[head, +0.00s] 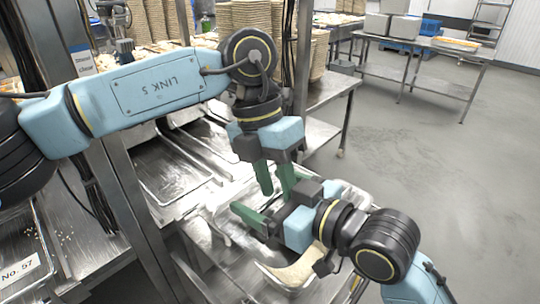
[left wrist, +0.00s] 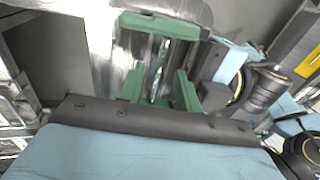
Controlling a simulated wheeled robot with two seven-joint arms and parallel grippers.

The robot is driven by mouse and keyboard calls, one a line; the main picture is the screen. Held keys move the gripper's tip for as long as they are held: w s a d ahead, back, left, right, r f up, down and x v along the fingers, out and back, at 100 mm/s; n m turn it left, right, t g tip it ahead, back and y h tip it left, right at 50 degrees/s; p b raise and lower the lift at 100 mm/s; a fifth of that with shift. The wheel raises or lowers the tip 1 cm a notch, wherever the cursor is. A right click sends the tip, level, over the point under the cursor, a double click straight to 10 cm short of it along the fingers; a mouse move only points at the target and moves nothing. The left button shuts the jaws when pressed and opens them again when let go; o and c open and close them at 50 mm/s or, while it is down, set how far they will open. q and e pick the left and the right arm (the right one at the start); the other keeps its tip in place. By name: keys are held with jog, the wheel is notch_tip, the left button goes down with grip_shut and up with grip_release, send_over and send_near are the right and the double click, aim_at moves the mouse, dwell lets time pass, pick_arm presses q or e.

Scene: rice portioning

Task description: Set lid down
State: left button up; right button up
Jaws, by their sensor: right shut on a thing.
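My left gripper (head: 275,180) points down at mid-picture. Its two green fingers are apart, and it is close beside my right gripper. In the left wrist view its fingers (left wrist: 158,92) also stand apart, with shiny metal showing beyond the gap. My right gripper (head: 256,218) reaches in from the lower right and is shut on what looks like the lid. The lid's outline is hard to tell from the shiny metal around it, and the grippers hide part of it. A metal container (head: 275,278) with pale, rice-like contents lies just below the right gripper.
A metal worktop (head: 165,170) with shallow trays lies to the left, behind a steel post (head: 125,200). A tray labelled No. 57 (head: 20,270) is at the lower left. Stacked baskets (head: 250,14) stand behind. A table (head: 430,65) with boxes is at the far right. Open floor (head: 430,150) lies between.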

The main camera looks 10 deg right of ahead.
pick_arm(q)
jog(key=shift+s+d+f, duration=0.15)
jog(key=shift+f, duration=0.45)
grip_shut()
pick_arm(e)
jog(key=o, duration=0.8)
jog(key=shift+o, duration=0.2)
